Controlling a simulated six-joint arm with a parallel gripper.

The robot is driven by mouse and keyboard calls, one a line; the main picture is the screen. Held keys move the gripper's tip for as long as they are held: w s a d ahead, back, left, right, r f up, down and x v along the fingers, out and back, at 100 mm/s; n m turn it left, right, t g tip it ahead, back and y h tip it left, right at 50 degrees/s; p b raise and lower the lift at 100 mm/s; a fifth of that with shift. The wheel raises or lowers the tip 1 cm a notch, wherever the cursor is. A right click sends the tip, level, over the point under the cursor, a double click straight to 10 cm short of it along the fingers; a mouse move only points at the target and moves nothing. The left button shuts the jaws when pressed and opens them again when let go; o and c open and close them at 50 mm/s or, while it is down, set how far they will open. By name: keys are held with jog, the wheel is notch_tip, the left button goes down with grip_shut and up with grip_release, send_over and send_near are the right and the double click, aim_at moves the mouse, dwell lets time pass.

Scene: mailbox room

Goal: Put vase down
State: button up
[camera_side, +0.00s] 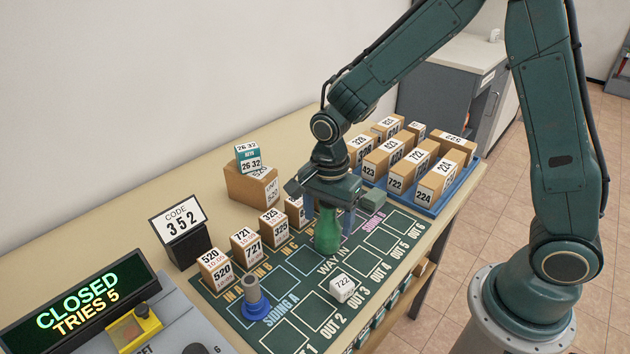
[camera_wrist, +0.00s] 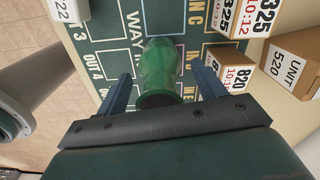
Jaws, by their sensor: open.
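The green vase (camera_side: 327,232) stands upright on the dark green marked mat (camera_side: 262,329), by the "WAY IN" lettering. In the wrist view the vase (camera_wrist: 163,68) lies between the two blue fingers, its rim towards the gripper body. My gripper (camera_side: 327,207) is open around the upper part of the vase. In the wrist view my gripper (camera_wrist: 160,90) shows a gap between each finger and the vase. The gripper body hides the vase's top in the side view.
A white cube marked 722 (camera_side: 342,288) sits in front of the vase. Several numbered boxes (camera_side: 246,246) line the mat's back edge. A blue and grey peg (camera_side: 254,297) stands at left. A blue tray (camera_side: 432,207) of boxes is behind right. A code sign (camera_side: 184,229) stands at left.

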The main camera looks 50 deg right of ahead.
jog(key=shift+r, duration=0.1)
notch_tip(320, 180, up, 12)
jog(key=shift+f, duration=0.15)
jog(key=shift+r, duration=0.2)
dwell(0.4)
dwell(0.5)
jog(key=shift+s+d+r, duration=0.15)
jog(key=shift+s+r, duration=0.05)
jog(key=shift+r, duration=0.05)
jog(key=s+d+r+n+t, duration=0.2)
jog(key=s+d+r+n, duration=0.1)
jog(key=s+n, duration=0.5)
jog(key=s+d+r+n+t, duration=0.3)
jog(key=s+r+n, duration=0.1)
jog(key=s+n, duration=0.4)
jog(key=shift+s+d+r+t, duration=0.15)
jog(key=shift+s+d+t, duration=0.2)
jog(key=shift+s, duration=0.8)
